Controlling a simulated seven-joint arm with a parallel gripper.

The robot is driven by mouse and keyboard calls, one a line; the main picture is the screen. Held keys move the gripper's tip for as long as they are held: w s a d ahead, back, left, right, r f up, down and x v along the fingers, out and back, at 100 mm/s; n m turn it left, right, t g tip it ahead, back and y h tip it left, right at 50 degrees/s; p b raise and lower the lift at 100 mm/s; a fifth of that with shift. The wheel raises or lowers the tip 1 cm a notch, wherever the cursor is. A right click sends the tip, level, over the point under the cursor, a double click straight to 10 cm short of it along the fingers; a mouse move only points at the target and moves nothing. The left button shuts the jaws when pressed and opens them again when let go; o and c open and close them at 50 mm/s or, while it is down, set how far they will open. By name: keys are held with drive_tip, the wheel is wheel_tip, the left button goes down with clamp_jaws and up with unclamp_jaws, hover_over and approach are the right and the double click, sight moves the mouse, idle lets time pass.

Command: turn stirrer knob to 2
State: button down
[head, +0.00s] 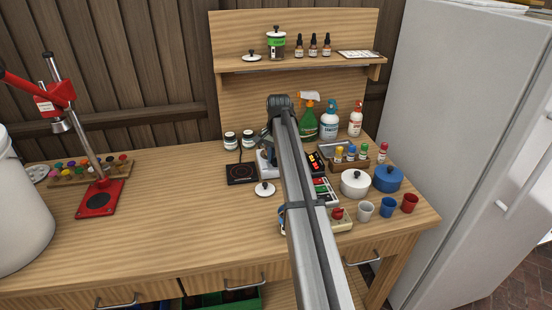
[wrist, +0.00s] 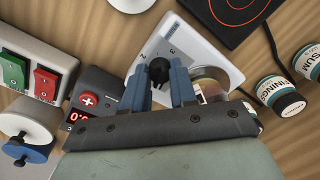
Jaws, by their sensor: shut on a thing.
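The stirrer (wrist: 205,55) is a white box with a black knob (wrist: 158,70) on its panel, shown in the wrist view. The printed numbers 2 and 3 show beside the knob; which one the knob points at I cannot tell. My gripper (wrist: 160,84) has its two blue fingers on either side of the knob and is shut on it. A glass vessel with amber contents partly shows behind the right finger. In the head view my arm hides most of the stirrer (head: 265,164) and the knob.
A black hot plate (head: 242,173) is left of the stirrer, with two small jars (wrist: 282,96) nearby. A timer with a red display (wrist: 88,108) and a box with green and red switches (wrist: 33,76) stand close by. Pots, cups and bottles crowd the right; the bench's left middle is clear.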

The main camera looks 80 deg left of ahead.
sight(274, 160)
drive_tip(key=m, duration=0.5)
drive_tip(key=shift+m, duration=0.3)
drive_tip(key=m, duration=0.4)
drive_tip(key=shift+s, duration=0.1)
drive_tip(key=m, duration=0.5)
drive_tip(key=shift+m+t, duration=0.3)
drive_tip(key=shift+m, duration=2.7)
drive_tip(key=c, duration=0.9)
unclamp_jaws()
drive_tip(key=shift+r, duration=0.1)
wheel_tip(274, 160, up, 14)
drive_tip(key=shift+s+d, duration=0.15)
drive_tip(key=shift+s, duration=0.15)
